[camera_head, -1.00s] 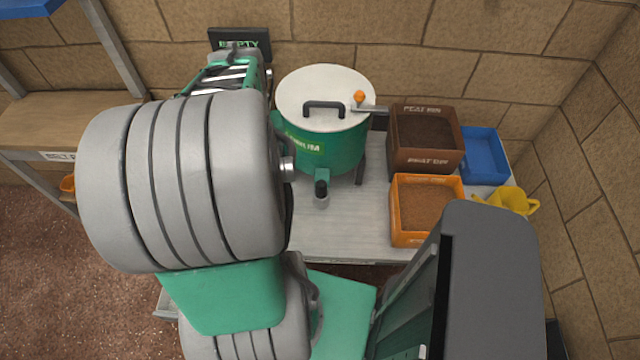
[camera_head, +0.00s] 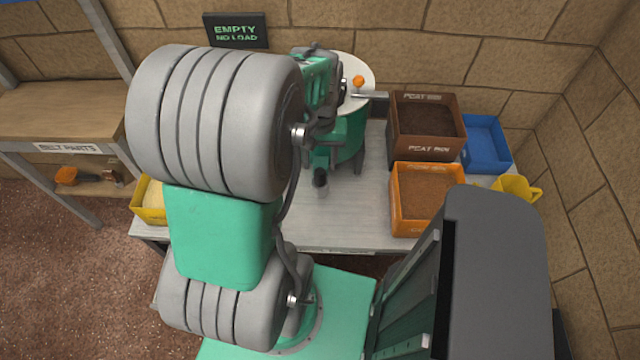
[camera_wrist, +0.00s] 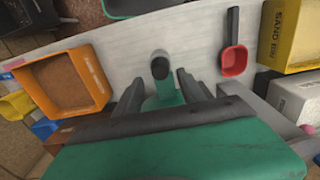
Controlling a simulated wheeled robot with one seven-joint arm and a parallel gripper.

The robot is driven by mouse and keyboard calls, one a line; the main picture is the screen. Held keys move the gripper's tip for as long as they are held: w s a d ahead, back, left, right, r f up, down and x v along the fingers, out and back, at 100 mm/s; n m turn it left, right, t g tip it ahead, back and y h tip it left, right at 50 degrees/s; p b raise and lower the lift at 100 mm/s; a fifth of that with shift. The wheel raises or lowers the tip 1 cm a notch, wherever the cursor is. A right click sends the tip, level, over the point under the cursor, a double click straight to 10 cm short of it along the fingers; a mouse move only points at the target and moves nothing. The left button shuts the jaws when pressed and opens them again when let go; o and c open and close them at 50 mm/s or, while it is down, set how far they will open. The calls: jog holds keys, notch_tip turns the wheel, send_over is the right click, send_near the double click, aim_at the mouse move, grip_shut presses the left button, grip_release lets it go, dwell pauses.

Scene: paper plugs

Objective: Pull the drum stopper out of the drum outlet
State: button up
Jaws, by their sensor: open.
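The green drum (camera_head: 352,143) with a white lid stands on the table, partly hidden behind my arm. Its green outlet (camera_wrist: 164,98) points to the table's front. The drum stopper (camera_head: 320,178), a dark and grey cylinder, sits at the outlet's end; it also shows in the wrist view (camera_wrist: 160,67). My gripper (camera_wrist: 158,84) is open, with its dark fingers apart on either side of the outlet, just short of the stopper. The fingers appear empty; I cannot tell whether they touch the outlet.
An orange bin (camera_head: 395,215), a brown peat bin (camera_head: 425,150), a blue bin (camera_head: 487,145) and a yellow jug (camera_head: 517,188) stand right of the drum. In the wrist view a red scoop (camera_wrist: 234,61) and a yellow sand bin (camera_wrist: 290,35) lie right. The tabletop before the stopper is clear.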

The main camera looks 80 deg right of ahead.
aim_at(320, 171)
jog(key=shift+f+b, duration=1.3)
jog(key=shift+f, duration=0.65)
grip_shut()
dwell(0.5)
dwell(0.4)
